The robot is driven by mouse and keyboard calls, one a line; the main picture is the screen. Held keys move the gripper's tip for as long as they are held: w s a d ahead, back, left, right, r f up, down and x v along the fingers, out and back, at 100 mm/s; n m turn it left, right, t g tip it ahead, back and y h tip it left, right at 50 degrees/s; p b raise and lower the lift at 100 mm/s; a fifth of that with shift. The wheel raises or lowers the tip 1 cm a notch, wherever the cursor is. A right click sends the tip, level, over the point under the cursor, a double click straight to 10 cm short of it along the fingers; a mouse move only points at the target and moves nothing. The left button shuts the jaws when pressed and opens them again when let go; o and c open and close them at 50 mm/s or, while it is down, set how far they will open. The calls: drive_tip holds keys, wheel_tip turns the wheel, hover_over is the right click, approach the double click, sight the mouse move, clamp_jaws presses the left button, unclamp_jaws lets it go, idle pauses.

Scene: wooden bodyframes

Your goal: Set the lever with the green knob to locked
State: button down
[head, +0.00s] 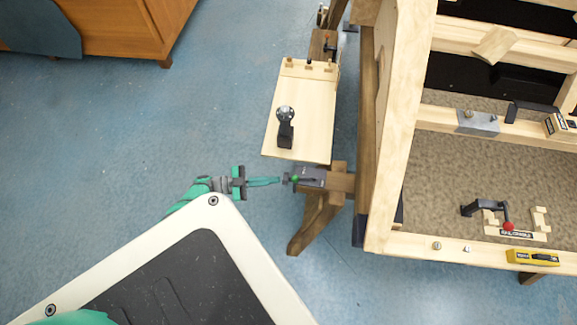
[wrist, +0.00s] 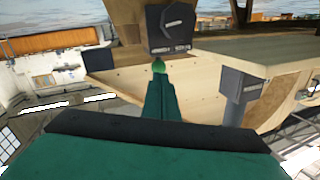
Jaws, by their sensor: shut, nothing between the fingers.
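The green knob (head: 295,178) is a small ball at the left end of a dark grey lever mount (head: 313,176) on the wooden frame's post. In the wrist view the green knob (wrist: 158,66) shows just beyond my fingertips, below a dark plate (wrist: 172,27) with a pale slanted mark and unreadable lettering. My gripper (head: 278,181) is shut and empty, its teal fingers pointing right at the knob. It also shows in the wrist view (wrist: 159,82). The tips are at or very near the knob; I cannot tell if they touch. The lever's setting cannot be read.
A wooden board (head: 308,110) with a dark upright knobbed fitting (head: 285,125) lies just above the mount. A red-knobbed lever (head: 509,226) sits inside the wooden frame (head: 395,130) at right. A wooden cabinet (head: 115,25) stands upper left. Blue floor (head: 150,110) at left is clear.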

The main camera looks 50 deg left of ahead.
drive_tip(key=s+d+r+n+y, duration=0.15)
drive_tip(key=s+d, duration=0.25)
drive_tip(key=d, duration=0.4)
drive_tip(key=s+d+r+n+y, duration=0.1)
drive_tip(key=s+d+r+y, duration=0.2)
drive_tip(key=d, duration=0.4)
drive_tip(key=s+d+r+n+y, duration=0.1)
drive_tip(key=s+d+r, duration=0.1)
drive_tip(key=s+d, duration=0.45)
drive_tip(key=w+d+r+n+y, duration=0.2)
drive_tip(key=d+r, duration=0.7)
drive_tip(key=w+d+r+n+y, duration=0.1)
drive_tip(key=w+d+r+n, duration=0.1)
drive_tip(key=d+r, duration=0.7)
drive_tip(key=shift+w+r+n+y, duration=0.25)
drive_tip(key=shift+r+n+y, duration=0.15)
drive_tip(key=shift+n, duration=0.25)
